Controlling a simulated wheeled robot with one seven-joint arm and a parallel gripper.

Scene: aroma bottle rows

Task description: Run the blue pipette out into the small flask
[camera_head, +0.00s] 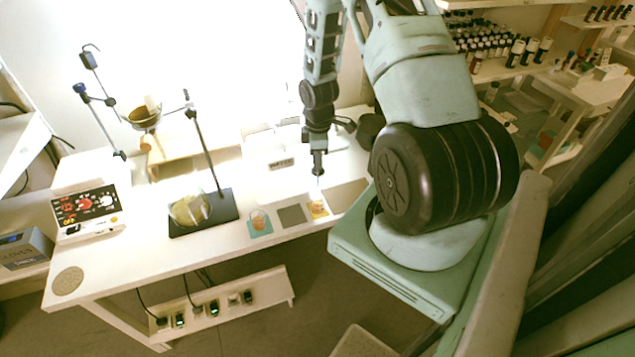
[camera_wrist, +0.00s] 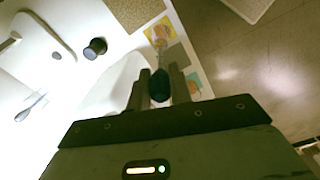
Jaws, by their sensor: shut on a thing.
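My gripper (camera_wrist: 161,82) is shut on the dark blue bulb of the blue pipette (camera_wrist: 160,87). In the wrist view the bulb sits between the two fingers, and the tube beyond it is hard to make out. In the head view my gripper (camera_head: 318,158) points down above the right-hand end of the row of cards. The small flask (camera_head: 318,209) seems to stand on an orange and yellow card below it. In the wrist view a small clear glass shape (camera_wrist: 160,37) shows on that card, past the fingertips. I cannot tell whether the pipette tip is inside its neck.
A grey square (camera_head: 292,215) and a teal card with a glass vessel (camera_head: 259,221) lie to the left. A round flask with yellowish content (camera_head: 190,209) stands on a dark stand base. A dark round object (camera_wrist: 96,48) stands on the white surface. The table's front edge is close.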

